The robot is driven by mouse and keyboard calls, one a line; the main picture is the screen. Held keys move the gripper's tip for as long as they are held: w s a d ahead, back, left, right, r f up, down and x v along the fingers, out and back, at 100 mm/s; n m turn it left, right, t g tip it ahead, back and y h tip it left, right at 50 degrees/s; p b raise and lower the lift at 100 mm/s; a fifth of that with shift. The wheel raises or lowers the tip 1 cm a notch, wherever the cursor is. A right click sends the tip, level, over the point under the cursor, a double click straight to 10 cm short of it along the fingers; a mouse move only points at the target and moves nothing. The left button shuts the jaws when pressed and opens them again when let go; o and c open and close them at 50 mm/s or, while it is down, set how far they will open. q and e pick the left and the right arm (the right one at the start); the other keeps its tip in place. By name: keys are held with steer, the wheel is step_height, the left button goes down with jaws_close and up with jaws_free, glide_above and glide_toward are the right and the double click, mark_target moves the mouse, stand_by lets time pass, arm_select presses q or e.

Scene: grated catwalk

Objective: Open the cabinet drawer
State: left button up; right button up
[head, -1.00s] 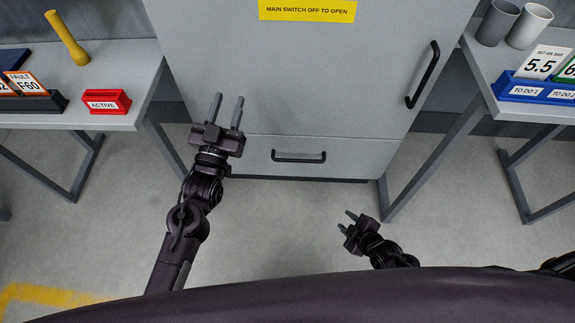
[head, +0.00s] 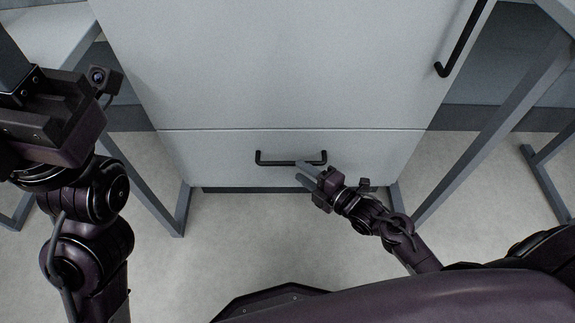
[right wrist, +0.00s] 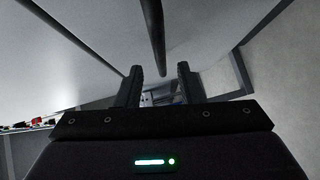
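The grey cabinet's lower drawer (head: 215,160) appears shut, its front in line with the door above. Its black bar handle (head: 270,162) runs across the drawer front. My right gripper (head: 303,171) is at the right half of the handle, fingers pointing at the drawer. In the right wrist view its two fingers (right wrist: 161,72) stand apart, and the handle bar (right wrist: 155,35) shows in line with the gap between them. I cannot tell whether they touch it. My left gripper (head: 50,115) is at the upper left of the head view, its fingertips cut off by the edge.
The cabinet door (head: 270,70) above has a black vertical handle (head: 460,40) on its right. Table legs stand at left (head: 150,185) and right (head: 490,135) of the cabinet. The floor (head: 240,235) before the drawer is clear.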

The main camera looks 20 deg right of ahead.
mark_target(292, 165)
steer(key=b+x, duration=0.2)
steer(key=x, duration=0.3)
steer(key=shift+w+a+f, duration=0.1)
steer(key=shift+w+a, duration=0.05)
steer(key=shift+w, duration=0.2)
jaws_close()
